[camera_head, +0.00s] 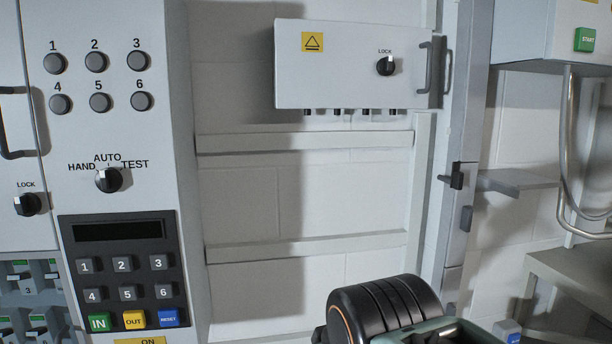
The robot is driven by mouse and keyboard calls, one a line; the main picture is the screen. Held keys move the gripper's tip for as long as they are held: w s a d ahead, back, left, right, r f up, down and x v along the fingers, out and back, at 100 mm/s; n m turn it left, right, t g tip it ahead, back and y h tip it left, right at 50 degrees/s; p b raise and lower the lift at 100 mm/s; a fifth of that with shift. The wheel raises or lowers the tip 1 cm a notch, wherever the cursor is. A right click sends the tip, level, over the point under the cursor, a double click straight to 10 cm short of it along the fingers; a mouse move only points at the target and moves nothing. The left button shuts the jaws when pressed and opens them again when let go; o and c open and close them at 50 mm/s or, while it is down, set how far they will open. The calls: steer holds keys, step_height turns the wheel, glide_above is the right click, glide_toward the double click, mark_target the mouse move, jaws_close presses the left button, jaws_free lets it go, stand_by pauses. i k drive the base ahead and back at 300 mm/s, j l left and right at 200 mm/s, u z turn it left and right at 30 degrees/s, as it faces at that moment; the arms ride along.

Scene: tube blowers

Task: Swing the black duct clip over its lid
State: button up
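A small black clip (455,177) sticks out from the grey vertical duct (464,120) right of the middle of the picture. The fingers of my gripper are not in view.
A grey shelf (517,181) juts out right of the clip. A white lock box (350,65) hangs at upper left of it. A keypad panel (122,265) stands at left. Metal pipes (567,150) and a bench (575,270) are at right.

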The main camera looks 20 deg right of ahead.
mark_target(457, 177)
steer(key=z, duration=1.3)
